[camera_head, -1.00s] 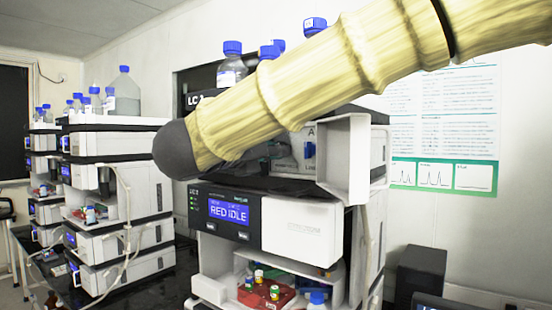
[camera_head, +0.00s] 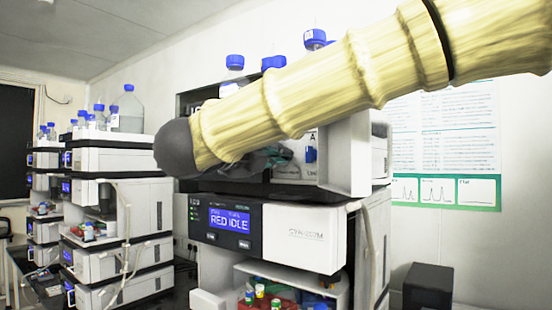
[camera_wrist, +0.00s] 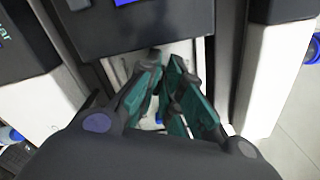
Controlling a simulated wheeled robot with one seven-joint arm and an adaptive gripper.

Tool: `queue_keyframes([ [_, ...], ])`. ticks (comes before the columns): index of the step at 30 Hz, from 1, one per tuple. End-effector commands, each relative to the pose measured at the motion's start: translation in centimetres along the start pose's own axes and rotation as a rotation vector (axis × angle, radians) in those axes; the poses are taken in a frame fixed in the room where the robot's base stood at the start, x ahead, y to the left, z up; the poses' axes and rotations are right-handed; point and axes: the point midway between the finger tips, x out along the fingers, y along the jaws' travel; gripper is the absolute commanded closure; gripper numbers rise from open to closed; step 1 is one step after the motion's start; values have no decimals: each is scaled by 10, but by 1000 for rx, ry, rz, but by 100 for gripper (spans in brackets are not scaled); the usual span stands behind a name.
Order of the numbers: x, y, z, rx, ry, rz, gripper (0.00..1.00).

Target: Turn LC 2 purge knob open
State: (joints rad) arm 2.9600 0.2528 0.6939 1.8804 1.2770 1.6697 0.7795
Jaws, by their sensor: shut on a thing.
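The LC 2 stack stands in the centre of the head view, with a lit display (camera_head: 230,220) reading RED IDLE. My gripper (camera_wrist: 163,62) shows in the wrist view with its green-sided fingers drawn close together at the tips, against the front of a module. In the head view part of my gripper (camera_head: 268,158) shows in the recess above the display, mostly behind my arm. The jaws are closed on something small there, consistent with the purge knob. The knob itself is hidden by the fingers, so its angle cannot be told.
An open white door (camera_head: 347,158) sticks out just right of my gripper. Blue-capped bottles (camera_head: 235,68) stand on top of the stack. Another instrument stack (camera_head: 118,195) stands at left. A red vial tray (camera_head: 266,300) sits below. A dark box (camera_head: 427,288) is at lower right.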

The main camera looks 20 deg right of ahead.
Motion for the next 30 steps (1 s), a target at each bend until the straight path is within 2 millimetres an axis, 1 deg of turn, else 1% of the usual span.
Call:
queue_keyframes([
  [9,0,2,1,-271,-2,0,100],
  [15,-1,2,1,-393,-3,-1,100],
  [21,-1,3,0,-467,-3,-1,100],
  [30,-1,4,0,-502,-3,0,100],
])
